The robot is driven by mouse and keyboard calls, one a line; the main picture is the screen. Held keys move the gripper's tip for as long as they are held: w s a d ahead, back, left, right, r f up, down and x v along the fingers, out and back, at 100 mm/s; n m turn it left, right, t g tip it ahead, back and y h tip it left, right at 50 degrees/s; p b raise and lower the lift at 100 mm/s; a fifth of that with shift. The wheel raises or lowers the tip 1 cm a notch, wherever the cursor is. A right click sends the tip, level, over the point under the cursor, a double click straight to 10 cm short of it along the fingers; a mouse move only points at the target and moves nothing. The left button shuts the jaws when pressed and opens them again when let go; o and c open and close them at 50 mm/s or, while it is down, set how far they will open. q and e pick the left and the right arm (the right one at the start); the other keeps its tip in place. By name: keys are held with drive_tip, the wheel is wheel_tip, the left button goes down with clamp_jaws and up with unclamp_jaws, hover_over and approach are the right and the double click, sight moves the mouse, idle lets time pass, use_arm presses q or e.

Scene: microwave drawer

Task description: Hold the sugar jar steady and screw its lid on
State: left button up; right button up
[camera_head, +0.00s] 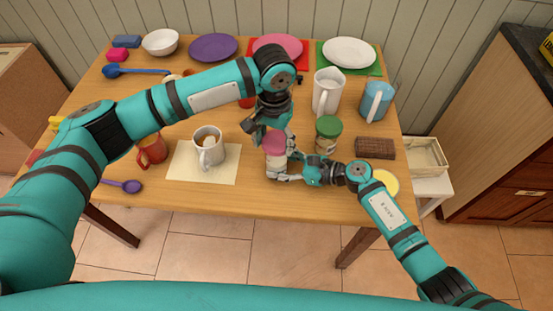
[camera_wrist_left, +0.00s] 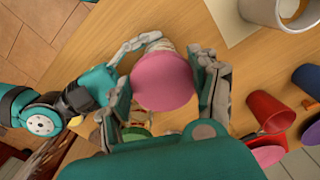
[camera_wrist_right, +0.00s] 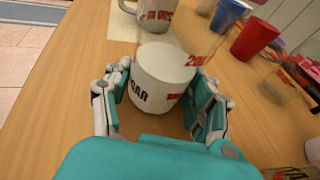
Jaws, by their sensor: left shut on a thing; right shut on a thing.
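The sugar jar (camera_head: 276,169) stands upright near the table's front middle, white content in its lower part. The pink lid (camera_head: 274,145) sits on top of it; it also shows in the left wrist view (camera_wrist_left: 162,82). My left gripper (camera_head: 275,137) comes from above, shut on the lid, a finger on each side (camera_wrist_left: 172,58). My right gripper (camera_head: 284,170) comes from the right at table height, shut on the jar's lower body. In the right wrist view its fingers flank the lettered jar (camera_wrist_right: 157,85). The lid's threads are hidden, so how tightly it sits cannot be told.
A green-lidded jar (camera_head: 328,133) stands just right of the sugar jar. A chocolate bar (camera_head: 375,148) and a yellow disc (camera_head: 385,183) lie near my right arm. A white mug (camera_head: 208,148) stands on a cream mat (camera_head: 184,171) to the left. A white pitcher (camera_head: 327,92) stands behind.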

use_arm(q)
drive_tip(key=shift+f, duration=1.1)
idle(3.1)
use_arm(e)
drive_tip(key=o, duration=0.3)
drive_tip(key=c, duration=1.1)
use_arm(q)
drive_tip(key=o, duration=0.8)
use_arm(e)
clamp_jaws()
